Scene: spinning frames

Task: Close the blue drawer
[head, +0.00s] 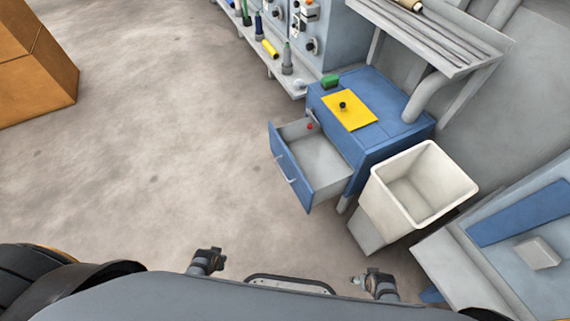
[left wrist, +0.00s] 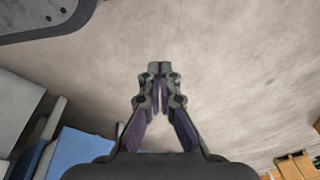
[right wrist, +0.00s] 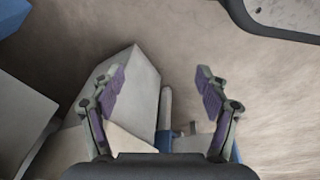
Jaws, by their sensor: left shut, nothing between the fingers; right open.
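The blue drawer (head: 288,171) is pulled out of a blue cabinet (head: 388,150), towards the lower left in the head view. Its front has a pale handle (head: 284,169), and a small red object (head: 310,127) shows at its back inside corner. My left gripper (head: 213,257) is low in the head view, apart from the drawer; in the left wrist view (left wrist: 159,68) its fingers are together with nothing between them. My right gripper (head: 366,280) is also low and apart from the drawer; in the right wrist view (right wrist: 160,75) its fingers are spread and empty.
A white bin (head: 430,182) stands right beside the cabinet. A yellow sheet (head: 350,111) with a black knob and a green block (head: 330,81) lie on the cabinet top. A grey machine (head: 300,40) stands behind, an orange box (head: 40,60) at far left. Floor left of the drawer is clear.

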